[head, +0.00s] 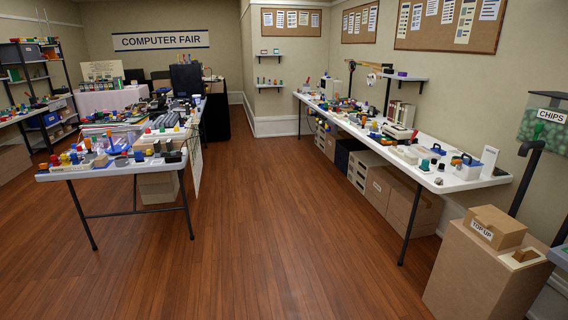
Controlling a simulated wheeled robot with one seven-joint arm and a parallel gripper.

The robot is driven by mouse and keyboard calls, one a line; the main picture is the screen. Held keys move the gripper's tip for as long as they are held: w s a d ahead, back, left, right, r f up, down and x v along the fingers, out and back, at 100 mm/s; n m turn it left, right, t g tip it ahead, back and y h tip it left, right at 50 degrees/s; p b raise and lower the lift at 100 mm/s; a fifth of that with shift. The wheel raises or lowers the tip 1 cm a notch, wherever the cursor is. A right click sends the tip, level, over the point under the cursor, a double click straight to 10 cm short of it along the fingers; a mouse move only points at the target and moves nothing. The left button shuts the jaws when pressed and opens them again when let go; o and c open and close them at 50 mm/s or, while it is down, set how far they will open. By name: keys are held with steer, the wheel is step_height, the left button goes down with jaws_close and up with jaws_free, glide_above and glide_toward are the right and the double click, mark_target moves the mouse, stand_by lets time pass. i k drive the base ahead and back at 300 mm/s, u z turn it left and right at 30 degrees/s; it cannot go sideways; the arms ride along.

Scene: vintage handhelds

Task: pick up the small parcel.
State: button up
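Nothing in view is labelled as the small parcel. Two brown items at the lower right could match it: a cardboard box marked "TOP UP" (508,227) and a much smaller brown block (525,254) on a pale base beside it. Both sit on top of a tall brown pedestal (475,280). I cannot tell which one is the parcel. My gripper is not in view.
A long white table (460,182) crowded with small items runs along the right wall, with cartons (410,205) under it. Another loaded table (100,172) stands left. A "CHIPS" bin (545,125) is at far right. The wooden floor (265,210) between is clear.

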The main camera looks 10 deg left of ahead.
mark_target(101, 161)
steer(key=u, duration=0.15)
steer(key=i, duration=1.2)
steer(key=u, duration=0.55)
steer(key=i, duration=1.1)
steer(key=u, duration=1.1)
steer(key=i, duration=1.2)
steer(key=u, duration=0.65)
steer(key=i, duration=0.85)
steer(key=u, duration=0.35)
steer(key=i, duration=1.1)
steer(key=u, duration=0.25)
